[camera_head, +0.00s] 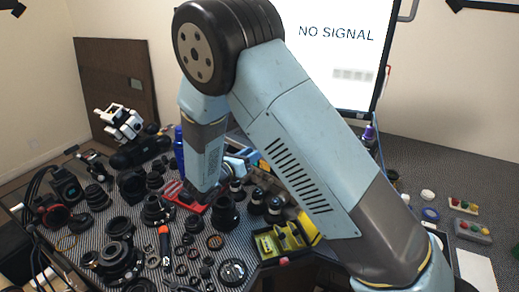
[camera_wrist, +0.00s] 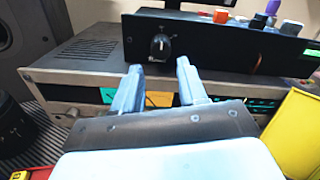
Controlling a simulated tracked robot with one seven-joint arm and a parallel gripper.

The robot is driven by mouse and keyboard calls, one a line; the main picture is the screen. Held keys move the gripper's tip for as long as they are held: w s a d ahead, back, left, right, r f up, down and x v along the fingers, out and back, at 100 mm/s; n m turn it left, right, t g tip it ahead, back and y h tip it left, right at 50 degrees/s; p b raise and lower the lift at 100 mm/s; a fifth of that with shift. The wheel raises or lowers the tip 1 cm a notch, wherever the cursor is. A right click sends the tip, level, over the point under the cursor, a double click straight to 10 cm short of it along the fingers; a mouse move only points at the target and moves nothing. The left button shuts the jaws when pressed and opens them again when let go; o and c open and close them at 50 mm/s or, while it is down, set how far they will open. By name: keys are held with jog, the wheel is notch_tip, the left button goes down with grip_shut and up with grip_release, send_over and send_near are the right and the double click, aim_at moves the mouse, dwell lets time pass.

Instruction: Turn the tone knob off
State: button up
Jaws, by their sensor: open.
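In the wrist view a round black knob (camera_wrist: 160,47) with a white pointer mark sits on the front face of a black box (camera_wrist: 225,42). Its lettering is too small to read. My gripper (camera_wrist: 159,67) is open, its two grey fingers apart and pointing toward the box. The knob shows just beyond and between the fingertips, and nothing is between them. I cannot tell whether the fingertips touch the box. In the head view my arm covers most of that area, and I cannot make out the knob or the gripper there.
A grey metal unit (camera_wrist: 85,60) lies under the black box. Coloured knobs, including an orange one (camera_wrist: 220,15), top the box. A yellow container (camera_wrist: 296,135) stands at right. In the head view many black lens parts (camera_head: 117,228) crowd the bench. A monitor (camera_head: 345,50) stands behind.

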jog(key=v, duration=0.7)
jog(key=shift+s, duration=0.1)
jog(key=s+d+r+m+g, duration=0.1)
jog(key=d+r+m+g, duration=0.35)
jog(key=d, duration=0.35)
jog(key=s+d+r+m+g, duration=0.1)
jog(key=d+r+m+g, duration=0.3)
jog(key=d, duration=0.4)
jog(key=s+d+r+m+g, duration=0.1)
jog(key=d+r+m+g, duration=0.25)
jog(key=d+m, duration=0.35)
jog(key=s+d+r+m+t+y, duration=0.1)
jog(key=s+d+r+m+y, duration=0.4)
jog(key=s+m, duration=0.3)
jog(key=s+d+r+m+t+y, duration=0.1)
jog(key=s+d+r+m+y, duration=0.4)
jog(key=s+d+m, duration=0.3)
jog(key=shift+s+d+r+m+t, duration=0.35)
jog(key=shift+s+r, duration=0.3)
jog(key=shift+s, duration=1.05)
jog(key=shift+a, duration=0.1)
